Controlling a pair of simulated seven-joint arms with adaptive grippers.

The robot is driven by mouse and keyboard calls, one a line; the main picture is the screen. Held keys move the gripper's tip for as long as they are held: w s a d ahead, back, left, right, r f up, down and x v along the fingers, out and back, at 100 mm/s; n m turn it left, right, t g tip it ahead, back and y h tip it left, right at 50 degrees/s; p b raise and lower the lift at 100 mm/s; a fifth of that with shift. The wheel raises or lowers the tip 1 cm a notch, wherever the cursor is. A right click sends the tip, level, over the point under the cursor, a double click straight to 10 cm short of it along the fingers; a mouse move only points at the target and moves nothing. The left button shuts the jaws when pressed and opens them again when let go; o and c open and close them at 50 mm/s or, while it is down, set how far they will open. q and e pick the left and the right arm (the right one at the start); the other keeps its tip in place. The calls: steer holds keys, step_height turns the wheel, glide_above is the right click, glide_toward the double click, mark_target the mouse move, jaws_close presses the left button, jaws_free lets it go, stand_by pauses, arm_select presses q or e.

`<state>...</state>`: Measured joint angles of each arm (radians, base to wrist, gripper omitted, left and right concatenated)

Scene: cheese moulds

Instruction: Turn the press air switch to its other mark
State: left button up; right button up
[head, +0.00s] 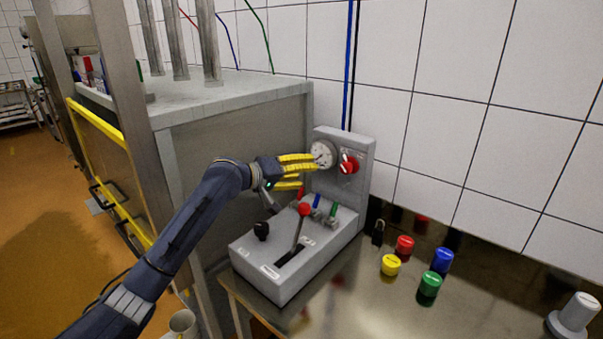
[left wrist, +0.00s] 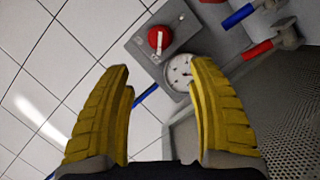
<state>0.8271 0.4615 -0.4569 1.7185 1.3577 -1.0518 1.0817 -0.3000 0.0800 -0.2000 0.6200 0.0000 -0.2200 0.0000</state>
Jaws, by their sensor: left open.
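The press air switch is a red round knob (head: 349,165) with a white pointer bar, on the upright grey panel of the control box (head: 292,262). It also shows in the left wrist view as a red knob (left wrist: 160,40) with its white bar, beyond the fingertips. A round white gauge (head: 323,153) sits beside it on the same panel. My left gripper (head: 303,167) has yellow fingers, open and empty, in front of the gauge and just left of the knob. In the left wrist view the fingers (left wrist: 160,72) are spread with nothing between them. My right gripper is not in view.
A red-topped lever (head: 304,210), a black knob (head: 261,231) and small valves with blue and green handles stand on the box below. Several coloured caps, such as a yellow one (head: 390,265), lie on the steel table (head: 372,312). The tiled wall is close behind.

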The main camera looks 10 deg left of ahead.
arm_select(q)
steer(key=shift+s+a+m, duration=0.15)
steer(key=shift+m, duration=0.25)
steer(key=shift+r, duration=0.1)
